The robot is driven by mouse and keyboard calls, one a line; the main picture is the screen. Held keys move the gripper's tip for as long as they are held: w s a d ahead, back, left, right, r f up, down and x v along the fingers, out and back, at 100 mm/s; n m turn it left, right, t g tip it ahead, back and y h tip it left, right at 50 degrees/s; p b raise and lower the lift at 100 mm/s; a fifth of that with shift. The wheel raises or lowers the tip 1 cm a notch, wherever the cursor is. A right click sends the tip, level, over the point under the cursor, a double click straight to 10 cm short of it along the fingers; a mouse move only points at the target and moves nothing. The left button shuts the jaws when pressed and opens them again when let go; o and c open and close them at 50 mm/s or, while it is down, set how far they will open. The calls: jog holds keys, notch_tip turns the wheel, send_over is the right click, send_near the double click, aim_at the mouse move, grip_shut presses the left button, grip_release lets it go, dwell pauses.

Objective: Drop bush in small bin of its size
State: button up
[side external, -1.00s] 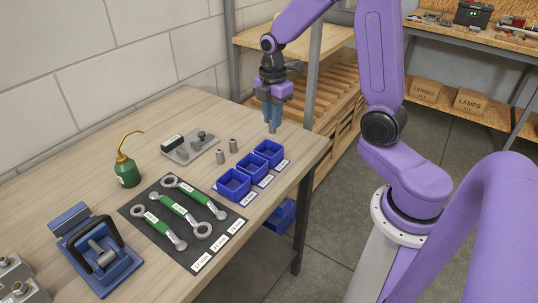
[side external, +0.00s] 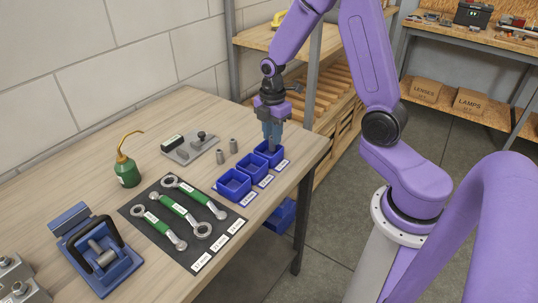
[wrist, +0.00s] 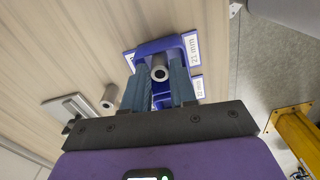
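Three small blue bins stand in a row along the table's right edge: a near one (side external: 234,184), a middle one (side external: 252,172) and a far one (side external: 262,158). My gripper (side external: 272,146) is at the far bin, fingers pointing down, tips at about its opening. In the wrist view my gripper (wrist: 160,82) is closed on a grey hollow bush (wrist: 160,73), seen end-on between the fingers, with the blue bin rim (wrist: 150,47) around it. Two other grey bushes (side external: 220,156) (side external: 233,145) stand upright on the table.
A grey metal plate with a knob (side external: 192,148), a green oil can (side external: 127,172), a black mat (side external: 165,240) with green-handled wrenches and a blue vise (side external: 100,255) lie to the left. A shelf post (side external: 313,75) stands behind my gripper.

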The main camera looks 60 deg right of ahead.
jog(key=o, duration=0.3)
jog(key=shift+r, duration=0.15)
notch_tip(320, 180, up, 17)
jog(key=shift+r, duration=0.1)
dwell(0.4)
jog(key=shift+a, duration=0.1)
jog(key=s+a+f+m, duration=0.2)
jog(key=s+a+f, duration=0.1)
jog(key=s+a, duration=0.7)
jog(key=s+f, duration=0.1)
jog(key=s, duration=0.3)
jog(key=s+a+f+m, duration=0.1)
jog(key=s, duration=0.4)
jog(key=s+a+f+m, duration=0.1)
jog(key=s+f, duration=0.1)
jog(key=s, duration=0.3)
jog(key=shift+a+f, duration=0.1)
jog(key=shift+a, duration=0.15)
